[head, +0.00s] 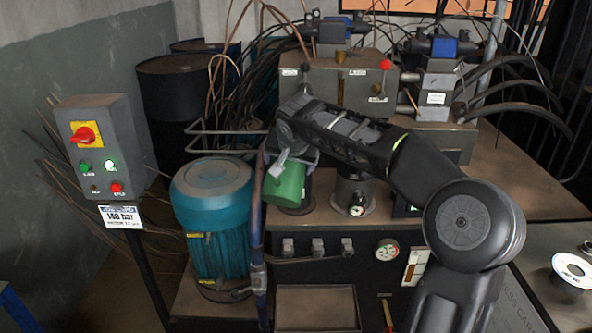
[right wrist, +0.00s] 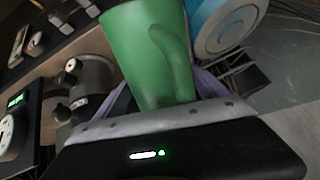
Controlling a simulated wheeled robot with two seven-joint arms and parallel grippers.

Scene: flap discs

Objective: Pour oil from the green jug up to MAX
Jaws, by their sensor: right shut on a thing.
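The green jug (head: 286,186) hangs slightly tilted above the tank top in the head view, left of the middle. My right gripper (head: 290,158) is shut on it, and my arm reaches in from the right. In the right wrist view the jug (right wrist: 140,50) and its handle fill the upper middle, with my gripper's fingers (right wrist: 165,100) partly hidden behind it. No oil stream shows, and the jug's contents are hidden. A narrow pale strip, perhaps the level gauge (head: 414,266), is on the tank's dark front; its marks are too small to read. My left gripper is out of view.
A teal motor (head: 213,215) stands left of the jug, with a blue pipe (head: 257,240) between. A dark cylindrical fitting (head: 354,193) stands right of the jug. A valve block (head: 335,85) with hoses is behind. A control box (head: 95,148) stands at the left.

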